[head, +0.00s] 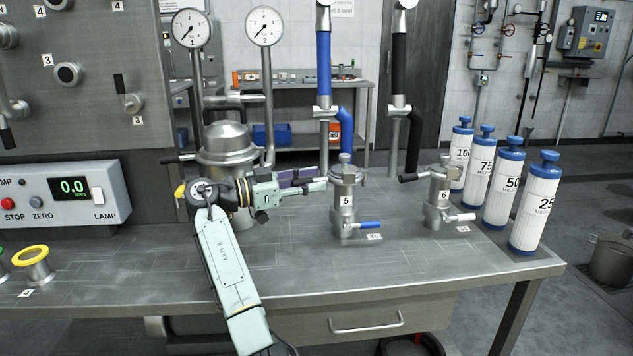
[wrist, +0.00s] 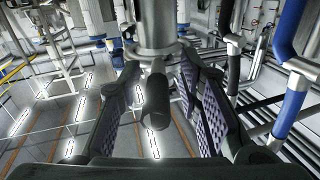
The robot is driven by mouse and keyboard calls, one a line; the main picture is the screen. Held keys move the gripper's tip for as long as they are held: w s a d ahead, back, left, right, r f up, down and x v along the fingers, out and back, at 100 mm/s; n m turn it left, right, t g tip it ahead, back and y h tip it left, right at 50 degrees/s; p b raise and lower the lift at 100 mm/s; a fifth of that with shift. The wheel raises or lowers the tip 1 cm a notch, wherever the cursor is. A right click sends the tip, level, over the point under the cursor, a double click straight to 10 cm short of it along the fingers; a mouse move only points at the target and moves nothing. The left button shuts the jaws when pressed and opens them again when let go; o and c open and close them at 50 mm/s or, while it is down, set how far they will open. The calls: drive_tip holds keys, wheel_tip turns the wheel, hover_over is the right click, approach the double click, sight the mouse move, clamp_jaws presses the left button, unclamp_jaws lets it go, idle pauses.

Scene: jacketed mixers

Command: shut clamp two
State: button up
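No clamp bears a readable number 2. My gripper (head: 322,179) reaches right, its fingers just left of the steel housing labelled 5 (head: 346,203). In the wrist view my gripper (wrist: 160,75) is open, with a dark rounded handle (wrist: 156,100) between its fingers and visible gaps on both sides. The handle points towards the camera from below a steel body (wrist: 152,30). In the head view my gripper hides this handle. The housing labelled 6 (head: 439,198) has a similar black handle (head: 410,178) sticking out left.
A domed steel vessel (head: 226,143) stands behind my arm, below gauges 1 (head: 191,28) and 2 (head: 264,26). A blue valve lever (head: 369,224) sticks out of housing 5. Several blue-capped filter cartridges, one marked 25 (head: 536,203), line the right edge.

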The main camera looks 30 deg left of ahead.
drive_tip(key=v, duration=1)
drive_tip(key=shift+s, duration=0.15)
drive_tip(key=shift+a, duration=0.1)
